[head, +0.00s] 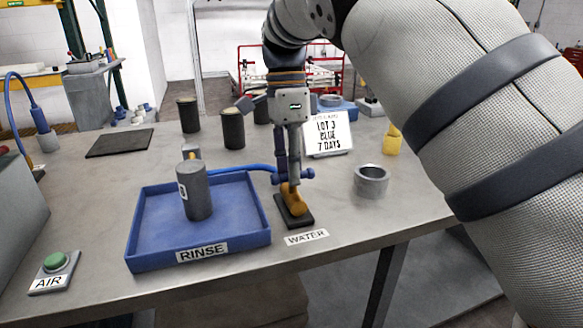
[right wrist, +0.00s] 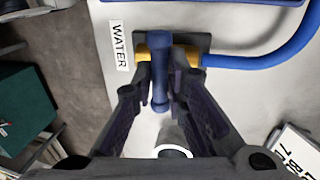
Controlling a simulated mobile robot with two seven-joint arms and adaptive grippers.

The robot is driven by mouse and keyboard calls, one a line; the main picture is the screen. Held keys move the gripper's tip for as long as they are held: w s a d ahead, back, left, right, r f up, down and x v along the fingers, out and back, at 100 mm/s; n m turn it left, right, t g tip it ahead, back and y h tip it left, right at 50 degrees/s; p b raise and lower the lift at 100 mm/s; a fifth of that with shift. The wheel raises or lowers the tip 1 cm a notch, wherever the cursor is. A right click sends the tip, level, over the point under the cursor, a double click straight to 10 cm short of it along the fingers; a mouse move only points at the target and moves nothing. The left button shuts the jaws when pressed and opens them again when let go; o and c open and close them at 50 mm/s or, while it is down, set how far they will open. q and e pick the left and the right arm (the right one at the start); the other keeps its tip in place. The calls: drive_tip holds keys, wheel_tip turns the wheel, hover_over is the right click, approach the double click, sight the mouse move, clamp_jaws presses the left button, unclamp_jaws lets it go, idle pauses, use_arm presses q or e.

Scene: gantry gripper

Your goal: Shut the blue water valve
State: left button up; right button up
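The blue water valve stands on a dark base plate (head: 294,211) behind the WATER label (head: 307,237). It has a yellow body (head: 291,199) and a blue bar handle (right wrist: 160,90). In the head view the handle runs left to right, across the yellow body. A blue hose (right wrist: 255,60) joins the body. My right gripper (head: 294,170) is over the valve, pointing down. In the right wrist view its fingertips (right wrist: 162,82) straddle the handle closely, one on each side. Whether they press on it is unclear. My left gripper is not in view.
A blue RINSE tray (head: 250,243) holding a grey cylinder (head: 195,192) lies left of the valve. A metal ring cup (head: 371,181) and a white sign (head: 328,134) stand right of it. An AIR button (head: 54,262) is at the front left.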

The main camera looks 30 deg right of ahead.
drive_tip(key=o, duration=0.3)
drive_tip(key=r, duration=0.3)
drive_tip(key=w+r, duration=0.1)
drive_tip(key=r, duration=0.3)
drive_tip(key=shift+w+d+r, duration=0.2)
